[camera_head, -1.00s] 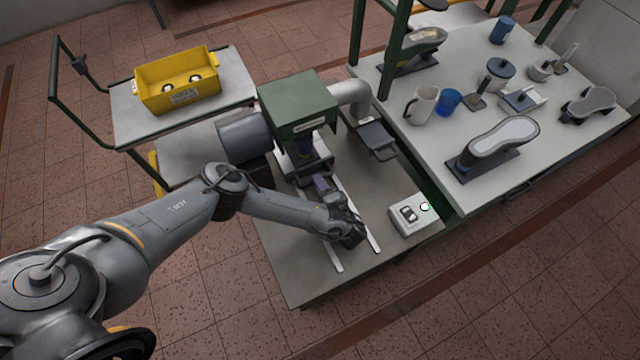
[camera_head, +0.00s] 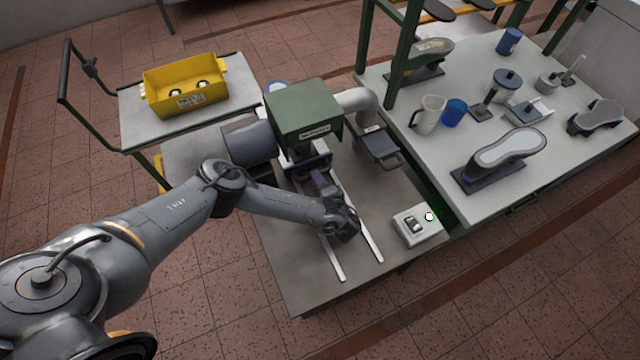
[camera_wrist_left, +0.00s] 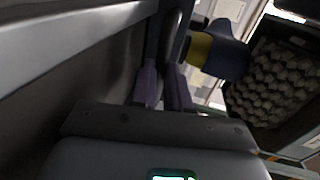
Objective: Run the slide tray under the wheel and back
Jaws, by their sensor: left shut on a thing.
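The slide tray (camera_head: 312,162) is dark and sits between two pale rails (camera_head: 372,242), partly under the green hood (camera_head: 303,112). The hood covers the wheel, which I cannot make out in the head view. My left gripper (camera_head: 320,182) points up the rails toward the hood, its purple-grey fingers at the tray's near end. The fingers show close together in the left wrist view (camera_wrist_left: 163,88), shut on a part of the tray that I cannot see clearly. My right gripper is not in view.
A white switch box (camera_head: 417,225) with a lit button stands right of the rails. A yellow bin (camera_head: 185,90) is at upper left. Shoe lasts, mugs and pots stand on the right table (camera_head: 425,165).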

